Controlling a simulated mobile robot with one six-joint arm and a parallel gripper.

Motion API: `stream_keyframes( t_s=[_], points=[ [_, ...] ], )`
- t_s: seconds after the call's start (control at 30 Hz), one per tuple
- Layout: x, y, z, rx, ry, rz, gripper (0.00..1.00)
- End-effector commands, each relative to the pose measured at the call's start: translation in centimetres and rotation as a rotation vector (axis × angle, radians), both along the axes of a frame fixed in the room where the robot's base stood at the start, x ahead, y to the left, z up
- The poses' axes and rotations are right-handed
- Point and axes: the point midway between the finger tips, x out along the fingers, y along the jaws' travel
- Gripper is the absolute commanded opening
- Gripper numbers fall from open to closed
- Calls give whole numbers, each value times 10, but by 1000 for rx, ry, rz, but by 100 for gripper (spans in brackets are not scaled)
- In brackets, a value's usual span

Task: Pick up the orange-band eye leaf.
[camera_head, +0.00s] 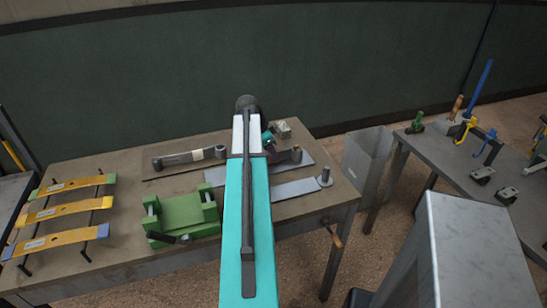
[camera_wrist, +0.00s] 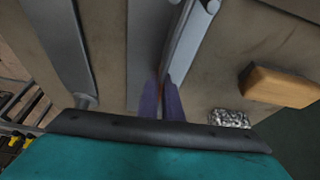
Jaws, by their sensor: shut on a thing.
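My gripper (camera_wrist: 162,105) is shut on a narrow grey leaf (camera_wrist: 190,42) in the wrist view. A faint orange tint shows on it between the purple fingertips, and rolled ends show at the top edge. In the head view my teal arm hides most of this leaf, and a dark eye end (camera_head: 296,153) shows just right of the arm. I cannot tell whether the leaf is clear of the flat grey leaf (camera_wrist: 147,45) beside it. Another eye leaf (camera_head: 296,189) lies to the near right on the table; it also shows in the wrist view (camera_wrist: 62,45).
A wooden block (camera_wrist: 278,86) and speckled block (camera_wrist: 229,119) lie near the gripper. A grey bin (camera_head: 366,160) stands right of the bench.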

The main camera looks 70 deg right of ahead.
Motion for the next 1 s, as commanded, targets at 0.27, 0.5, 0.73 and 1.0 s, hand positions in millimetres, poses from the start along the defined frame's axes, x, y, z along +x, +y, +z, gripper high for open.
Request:
stream_keyframes(
  t_s=[0.27, 0.5, 0.73, 1.0],
  points=[
    [0, -1, 11, -4, 1, 0, 0],
    [0, -1, 32, -4, 0, 0, 0],
    [0, -2, 59, -5, 0, -1, 0],
    [0, -2, 87, -4, 0, 0, 0]
  ],
)
